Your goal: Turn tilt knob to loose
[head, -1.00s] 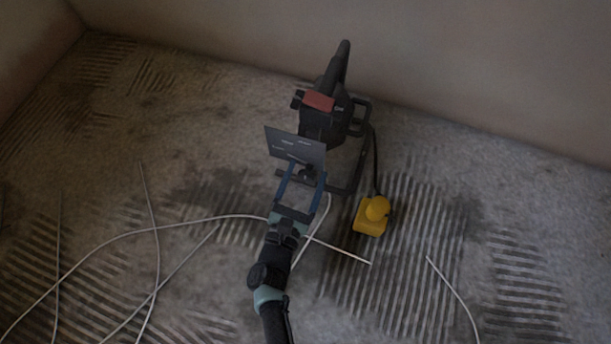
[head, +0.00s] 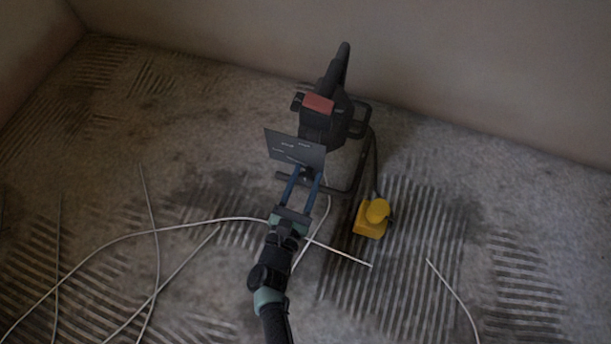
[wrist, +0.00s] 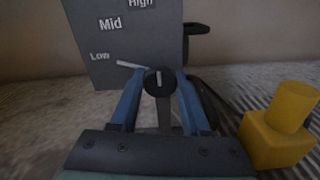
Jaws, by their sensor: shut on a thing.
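The tilt knob (wrist: 159,82) is a dark round knob with a pale line on its face, and the line stands nearly upright. My gripper (wrist: 160,76) has its two blue fingers shut on the sides of this knob. In the head view, my gripper (head: 307,175) reaches the knob just below the grey panel, where the knob is small and dark. The grey panel (wrist: 165,50) stands behind the knob and reads Low, Mid and High. A pale pointer (wrist: 128,64) sticks out left of the knob, near Low. No loose mark is readable.
The black machine (head: 322,127) with a red patch stands on a tubular frame near the wall. A yellow box (head: 369,222) with a rounded yellow top sits right of my gripper, joined by a black cable. Thin pale cables (head: 150,228) lie across the floor.

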